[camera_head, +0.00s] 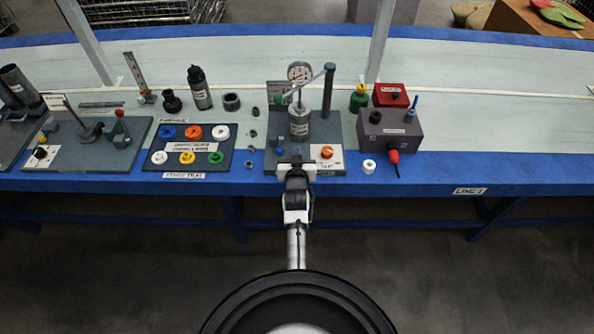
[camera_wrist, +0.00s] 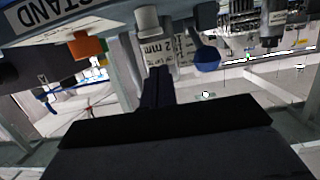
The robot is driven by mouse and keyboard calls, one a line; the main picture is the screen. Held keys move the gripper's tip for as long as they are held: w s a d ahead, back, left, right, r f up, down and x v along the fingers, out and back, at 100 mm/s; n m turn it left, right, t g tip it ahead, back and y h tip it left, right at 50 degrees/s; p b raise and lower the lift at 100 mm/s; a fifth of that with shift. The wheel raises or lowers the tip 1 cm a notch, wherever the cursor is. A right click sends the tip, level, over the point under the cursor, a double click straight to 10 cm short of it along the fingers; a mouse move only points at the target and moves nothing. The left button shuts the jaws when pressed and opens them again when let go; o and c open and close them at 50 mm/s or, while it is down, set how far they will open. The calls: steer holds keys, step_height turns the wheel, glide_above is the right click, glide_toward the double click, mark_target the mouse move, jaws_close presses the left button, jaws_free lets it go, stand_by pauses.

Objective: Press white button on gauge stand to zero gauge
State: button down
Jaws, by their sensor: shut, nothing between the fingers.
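The gauge stand (camera_head: 272,162) is a grey base with a dark post (camera_head: 328,92), a round white dial gauge (camera_head: 300,71) and a grey cylinder (camera_head: 299,122). An orange button (camera_head: 326,152) sits on its pale front panel and also shows in the wrist view (camera_wrist: 88,45). A whitish round knob (camera_wrist: 147,20), which looks like the white button, shows just above the fingertips in the wrist view; my gripper seems to hide it in the head view. A blue round piece (camera_wrist: 207,58) is to its right. My gripper (camera_head: 296,166) is shut and empty at the stand's front edge; the wrist view shows its fingers together (camera_wrist: 158,70). Contact cannot be told.
A tray of coloured rings (camera_head: 236,166) lies left of the stand. A grey box (camera_head: 400,130) with a red knob, a red box (camera_head: 391,95) and a green bottle (camera_head: 358,97) stand to the right. A loose white ring (camera_head: 369,166) lies near the blue table edge (camera_head: 440,168).

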steer(key=b+v, duration=0.2)
steer(key=v, duration=0.7)
steer(key=shift+s, duration=0.1)
stand_by(1.0)
